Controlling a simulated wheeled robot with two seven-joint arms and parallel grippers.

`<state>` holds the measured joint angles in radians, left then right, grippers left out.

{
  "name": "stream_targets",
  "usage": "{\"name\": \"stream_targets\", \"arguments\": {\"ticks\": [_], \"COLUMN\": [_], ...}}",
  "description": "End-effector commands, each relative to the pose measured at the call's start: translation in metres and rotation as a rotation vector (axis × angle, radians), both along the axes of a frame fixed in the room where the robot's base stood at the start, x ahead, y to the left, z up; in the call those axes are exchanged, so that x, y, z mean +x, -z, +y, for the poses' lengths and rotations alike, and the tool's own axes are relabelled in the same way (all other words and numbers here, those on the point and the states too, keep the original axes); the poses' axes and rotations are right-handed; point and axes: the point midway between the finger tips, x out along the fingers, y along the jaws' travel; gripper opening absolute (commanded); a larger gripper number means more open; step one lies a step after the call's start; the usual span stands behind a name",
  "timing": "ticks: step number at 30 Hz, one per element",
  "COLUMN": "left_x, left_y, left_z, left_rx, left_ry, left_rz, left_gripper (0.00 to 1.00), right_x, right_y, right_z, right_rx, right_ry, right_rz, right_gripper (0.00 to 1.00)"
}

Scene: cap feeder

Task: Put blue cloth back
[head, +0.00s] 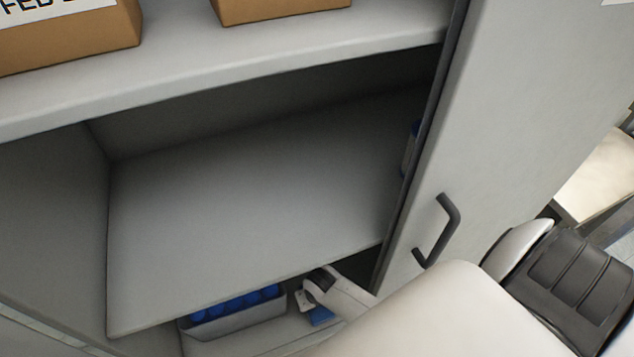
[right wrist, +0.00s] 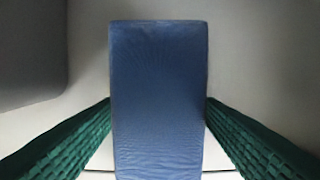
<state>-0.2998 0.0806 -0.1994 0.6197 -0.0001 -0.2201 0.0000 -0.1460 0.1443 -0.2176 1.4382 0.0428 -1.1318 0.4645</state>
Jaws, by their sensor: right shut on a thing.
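The blue cloth (right wrist: 158,95) is a folded flat block. It stands between the two green finger pads of my right gripper (right wrist: 158,112), which is shut on it. In the head view my right gripper (head: 312,306) reaches into the lower compartment of the grey cabinet, with a bit of the blue cloth (head: 321,316) showing below it. Whether the cloth touches the lower shelf (head: 262,336) cannot be told. My left gripper is in neither view.
A grey bin (head: 240,319) of blue round items stands left of my right gripper. The middle shelf (head: 250,200) above is mostly bare. Cardboard boxes (head: 75,40) sit on the top shelf. A grey door (head: 500,130) with a dark handle (head: 447,230) stands at the right, near my right arm.

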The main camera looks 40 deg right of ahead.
Motion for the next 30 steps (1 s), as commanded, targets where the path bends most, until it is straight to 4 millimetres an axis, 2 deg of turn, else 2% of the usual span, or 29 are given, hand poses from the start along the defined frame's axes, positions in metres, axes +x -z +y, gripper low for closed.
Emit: {"name": "stream_targets", "arguments": {"ticks": [11, 12, 15, 16, 24, 30], "left_x": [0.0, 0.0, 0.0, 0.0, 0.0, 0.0], "left_y": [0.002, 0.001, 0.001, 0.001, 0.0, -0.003], "left_z": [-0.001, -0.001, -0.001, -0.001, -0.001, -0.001], "left_rx": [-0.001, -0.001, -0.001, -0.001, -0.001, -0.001], "left_ry": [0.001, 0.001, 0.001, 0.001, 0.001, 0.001], "left_rz": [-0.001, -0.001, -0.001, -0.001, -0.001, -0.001], "left_gripper": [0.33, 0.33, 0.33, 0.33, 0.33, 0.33], "right_x": [0.0, 0.0, 0.0, 0.0, 0.0, -0.003], "right_y": [0.005, 0.004, 0.004, 0.004, 0.003, -0.017], "right_z": [0.0, 0.0, 0.0, 0.0, 0.0, 0.001], "right_rx": [0.001, 0.0, 0.0, 0.0, 0.0, 0.0], "right_ry": [0.0, 0.0, 0.0, 0.0, 0.0, 0.0], "right_rz": [-0.001, -0.001, -0.001, -0.001, -0.001, -0.002], "right_gripper": [0.43, 0.64, 0.81, 0.83, 0.83, 0.83]}}
